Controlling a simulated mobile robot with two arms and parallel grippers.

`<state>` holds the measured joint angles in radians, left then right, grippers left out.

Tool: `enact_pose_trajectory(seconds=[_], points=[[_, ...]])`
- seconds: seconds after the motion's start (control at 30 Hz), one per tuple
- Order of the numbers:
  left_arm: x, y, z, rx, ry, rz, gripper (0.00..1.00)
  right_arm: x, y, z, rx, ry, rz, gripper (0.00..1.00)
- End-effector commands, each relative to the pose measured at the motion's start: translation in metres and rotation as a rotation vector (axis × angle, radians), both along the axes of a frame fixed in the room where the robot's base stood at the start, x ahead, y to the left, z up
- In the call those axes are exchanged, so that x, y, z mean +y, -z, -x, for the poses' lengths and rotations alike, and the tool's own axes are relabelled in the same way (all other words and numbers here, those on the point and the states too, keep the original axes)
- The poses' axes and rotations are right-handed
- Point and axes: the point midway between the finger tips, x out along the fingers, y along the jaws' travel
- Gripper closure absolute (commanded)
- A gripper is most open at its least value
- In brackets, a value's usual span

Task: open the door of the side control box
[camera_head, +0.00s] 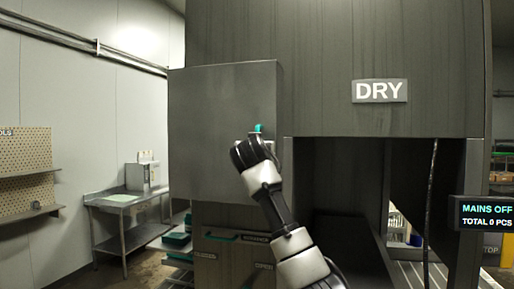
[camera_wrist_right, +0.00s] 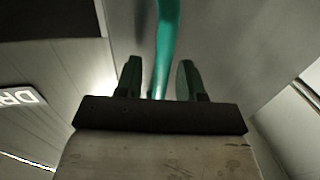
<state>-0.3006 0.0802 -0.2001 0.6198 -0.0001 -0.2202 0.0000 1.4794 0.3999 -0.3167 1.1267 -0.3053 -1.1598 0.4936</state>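The side control box (camera_head: 222,105) is a grey metal box on the left of the large dark machine. Its front door looks shut. A teal handle (camera_head: 258,128) shows at the door's right side, mostly hidden behind my right wrist. In the right wrist view the teal handle (camera_wrist_right: 166,35) is a bar running between the two fingers of my right gripper (camera_wrist_right: 159,78). The fingers are open, one on each side of the bar, with gaps visible. In the head view my right arm reaches up to the handle and hides these fingers. My left gripper is out of view.
The machine carries a DRY sign (camera_head: 380,91). A steel table (camera_head: 125,198) stands at the left wall. A black cable (camera_head: 431,195) hangs at the right, near a MAINS OFF display (camera_head: 486,214).

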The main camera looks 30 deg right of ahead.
Motion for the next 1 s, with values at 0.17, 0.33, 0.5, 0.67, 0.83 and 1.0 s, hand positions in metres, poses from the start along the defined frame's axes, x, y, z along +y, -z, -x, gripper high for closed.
enact_pose_trajectory(seconds=[0.17, 0.33, 0.5, 0.67, 0.83, 1.0], points=[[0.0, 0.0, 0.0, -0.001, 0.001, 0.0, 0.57, 0.0, 0.0, 0.0, 0.0, 0.0, 0.0, 0.66], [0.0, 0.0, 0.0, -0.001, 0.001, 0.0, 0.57, 0.0, 0.0, 0.0, 0.0, 0.0, 0.0, 0.92], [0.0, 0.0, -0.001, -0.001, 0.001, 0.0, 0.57, 0.0, 0.0, 0.0, 0.0, 0.0, 0.0, 1.0], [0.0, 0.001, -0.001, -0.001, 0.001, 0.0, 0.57, 0.001, 0.0, 0.0, 0.0, 0.002, 0.0, 1.0], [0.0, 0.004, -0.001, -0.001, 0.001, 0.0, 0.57, 0.008, 0.001, 0.004, 0.0, 0.025, 0.0, 1.0], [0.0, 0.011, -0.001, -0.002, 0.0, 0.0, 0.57, 0.027, 0.003, 0.015, 0.0, 0.097, 0.0, 1.0]])
